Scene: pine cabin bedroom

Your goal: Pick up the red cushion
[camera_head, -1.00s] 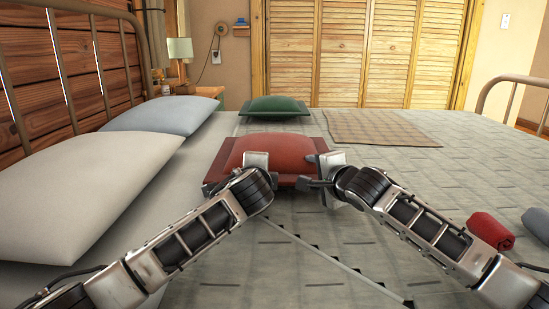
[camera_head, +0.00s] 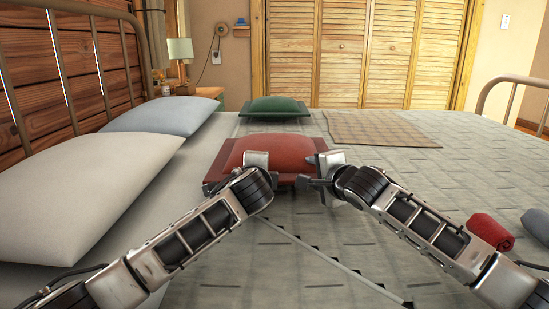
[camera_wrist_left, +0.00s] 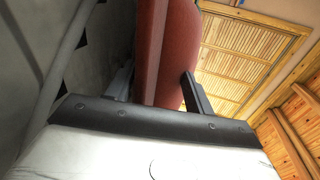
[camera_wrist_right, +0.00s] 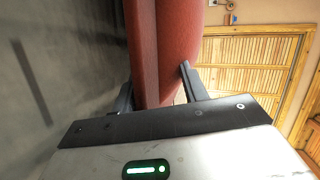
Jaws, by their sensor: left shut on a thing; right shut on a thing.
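The red cushion (camera_head: 270,148), with a darker flat border, is in the middle of the bed in the head view. My left gripper (camera_head: 256,162) and my right gripper (camera_head: 318,170) are both at its near edge, side by side. In the left wrist view the red cushion (camera_wrist_left: 178,55) runs between the two dark fingers of my left gripper (camera_wrist_left: 158,88). In the right wrist view the red cushion (camera_wrist_right: 165,50) sits between the fingers of my right gripper (camera_wrist_right: 155,85). Both grippers are shut on its edge. The head view does not clearly show whether its underside touches the bed.
A green cushion (camera_head: 277,105) lies behind the red one, beside a plaid blanket (camera_head: 380,128). White (camera_head: 80,195) and pale blue (camera_head: 160,116) pillows lie at the left. A rolled red cloth (camera_head: 490,232) and a grey one (camera_head: 537,222) lie at the right.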

